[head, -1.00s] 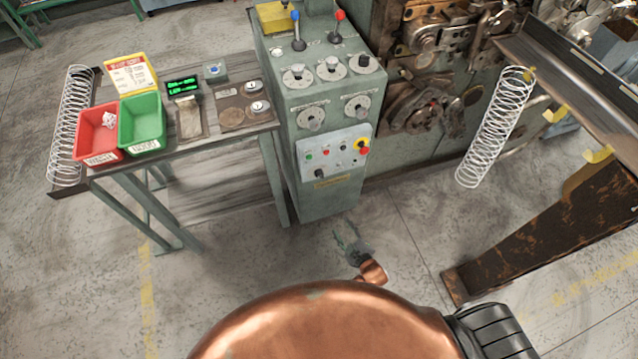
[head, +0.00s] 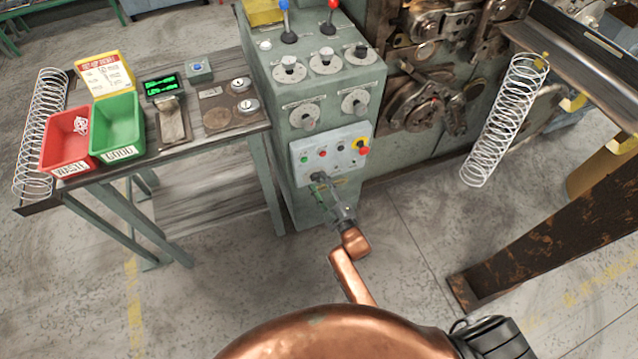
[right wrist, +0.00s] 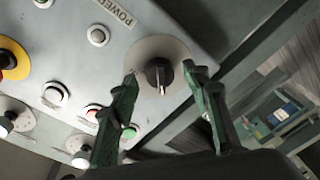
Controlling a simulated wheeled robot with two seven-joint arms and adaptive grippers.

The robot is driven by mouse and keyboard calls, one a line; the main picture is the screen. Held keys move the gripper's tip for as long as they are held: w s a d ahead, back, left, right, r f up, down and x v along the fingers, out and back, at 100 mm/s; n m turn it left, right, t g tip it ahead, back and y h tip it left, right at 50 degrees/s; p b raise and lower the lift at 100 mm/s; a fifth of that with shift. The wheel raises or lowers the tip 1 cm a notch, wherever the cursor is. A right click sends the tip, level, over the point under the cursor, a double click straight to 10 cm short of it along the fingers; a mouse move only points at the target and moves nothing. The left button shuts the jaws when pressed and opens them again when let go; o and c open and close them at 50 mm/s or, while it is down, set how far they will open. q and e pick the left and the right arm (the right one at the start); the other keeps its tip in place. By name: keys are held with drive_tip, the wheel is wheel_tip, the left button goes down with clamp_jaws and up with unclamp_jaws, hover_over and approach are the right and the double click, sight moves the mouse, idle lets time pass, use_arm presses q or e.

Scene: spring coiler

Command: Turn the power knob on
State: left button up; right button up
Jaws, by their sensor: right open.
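The power knob (right wrist: 159,76) is a small dark knob on a round plate of the pale switch panel (right wrist: 90,50). A POWER label (right wrist: 114,12) shows on the panel near it. In the head view the knob (head: 318,176) is at the panel's lower left. My right gripper (head: 325,193) is at the knob, reaching from below. In the right wrist view its green fingers (right wrist: 160,84) are open, one on each side of the knob, with gaps between. Contact with the plate cannot be told. My left gripper is not in view.
Buttons and a red and yellow emergency stop (head: 362,148) share the panel. Larger dials (head: 304,116) sit above it on the green cabinet (head: 280,90). A bench (head: 225,135) with red (head: 68,140) and green bins (head: 117,127) stands left. A rusty beam (head: 540,225) is at right.

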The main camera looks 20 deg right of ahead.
drive_tip(key=shift+w, duration=0.2)
drive_tip(key=c, duration=1.2)
